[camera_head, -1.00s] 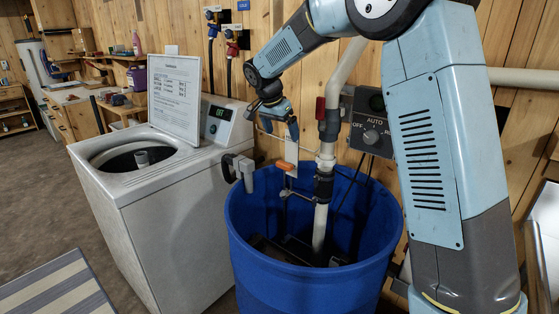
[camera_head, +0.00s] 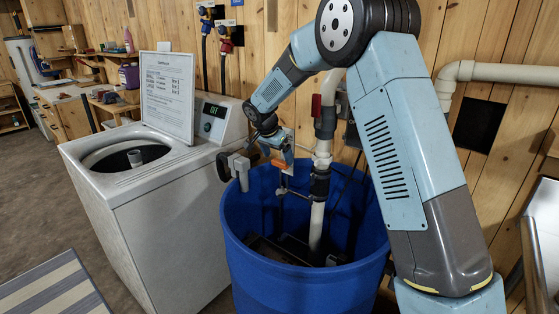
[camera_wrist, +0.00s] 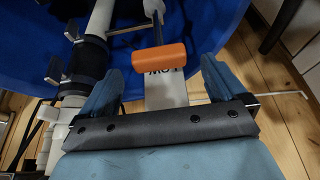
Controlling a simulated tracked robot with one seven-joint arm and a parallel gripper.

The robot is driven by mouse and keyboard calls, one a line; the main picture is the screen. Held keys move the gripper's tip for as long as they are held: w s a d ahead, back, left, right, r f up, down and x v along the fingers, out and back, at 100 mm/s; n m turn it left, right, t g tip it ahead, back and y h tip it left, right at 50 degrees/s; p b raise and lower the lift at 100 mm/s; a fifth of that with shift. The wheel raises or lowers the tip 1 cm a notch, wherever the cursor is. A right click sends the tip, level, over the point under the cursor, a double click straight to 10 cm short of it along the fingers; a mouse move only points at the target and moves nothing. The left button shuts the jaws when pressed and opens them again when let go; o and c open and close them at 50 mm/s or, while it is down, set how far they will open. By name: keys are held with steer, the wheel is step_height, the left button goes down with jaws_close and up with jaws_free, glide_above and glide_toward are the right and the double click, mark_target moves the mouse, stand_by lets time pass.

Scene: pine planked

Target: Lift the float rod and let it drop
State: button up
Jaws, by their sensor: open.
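The float rod's orange piece (camera_head: 278,163) shows just below my gripper (camera_head: 279,148), over the blue barrel (camera_head: 305,280). In the wrist view the orange piece (camera_wrist: 160,56) lies crosswise ahead of my gripper (camera_wrist: 161,70), roughly midway between its two blue fingers. The fingers are spread wide and hold nothing; I see a gap on both sides of the orange piece. A white plate (camera_wrist: 166,90) with dark letters lies behind it, partly covered by the orange piece and my gripper. The lower rod and float are hard to make out inside the barrel.
A white pipe (camera_head: 317,228) with dark couplings runs down into the barrel, close beside the rod. A white washer (camera_head: 150,240) with a sign (camera_head: 167,95) stands to the left. A grey hooked hose (camera_head: 240,168) hangs on the barrel's left rim. Wooden wall behind.

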steer(key=shift+x, duration=1.35)
